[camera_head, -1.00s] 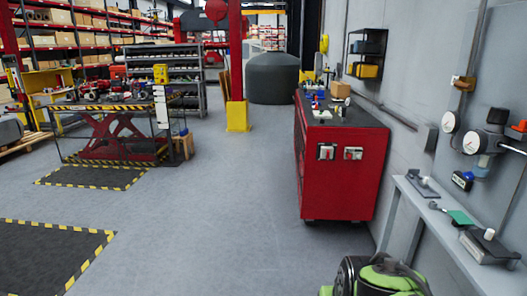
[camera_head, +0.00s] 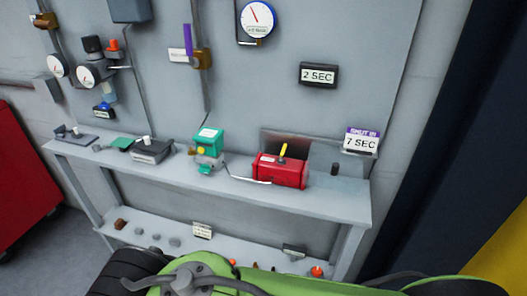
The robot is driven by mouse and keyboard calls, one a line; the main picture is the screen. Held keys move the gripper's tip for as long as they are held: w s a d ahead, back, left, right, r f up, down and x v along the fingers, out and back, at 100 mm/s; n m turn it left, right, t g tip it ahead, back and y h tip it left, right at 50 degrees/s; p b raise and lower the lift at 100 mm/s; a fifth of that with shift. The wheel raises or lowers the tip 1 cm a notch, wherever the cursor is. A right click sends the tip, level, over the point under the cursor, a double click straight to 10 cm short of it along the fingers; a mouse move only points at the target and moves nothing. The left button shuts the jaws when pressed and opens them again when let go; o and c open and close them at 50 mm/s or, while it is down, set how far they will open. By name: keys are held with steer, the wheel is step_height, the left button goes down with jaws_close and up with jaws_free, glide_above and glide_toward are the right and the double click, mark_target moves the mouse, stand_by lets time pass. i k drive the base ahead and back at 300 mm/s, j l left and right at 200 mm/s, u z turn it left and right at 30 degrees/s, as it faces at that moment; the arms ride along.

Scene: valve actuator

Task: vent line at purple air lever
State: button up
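The purple air lever (camera_head: 188,40) is on the grey wall panel, upper left of centre. It stands upright beside a brass-brown valve body (camera_head: 203,58), in line with a thin pipe running down the wall. A small white label (camera_head: 179,56) is just left of the valve; its text is too small to read. A red box-shaped actuator (camera_head: 280,171) with a yellow pointer on top sits on the shelf below and to the right. A teal-topped unit (camera_head: 208,142) stands left of it, joined by a thin line. My gripper is not in view.
A grey shelf (camera_head: 330,196) runs along the wall, with a lower shelf holding small parts. A round gauge (camera_head: 257,19), a "2 SEC" sign (camera_head: 318,76) and a "7 SEC" sign (camera_head: 360,141) are at right. A red cabinet (camera_head: 30,185) stands at far left.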

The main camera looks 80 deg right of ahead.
mark_target(193, 61)
steer(key=z, duration=2.95)
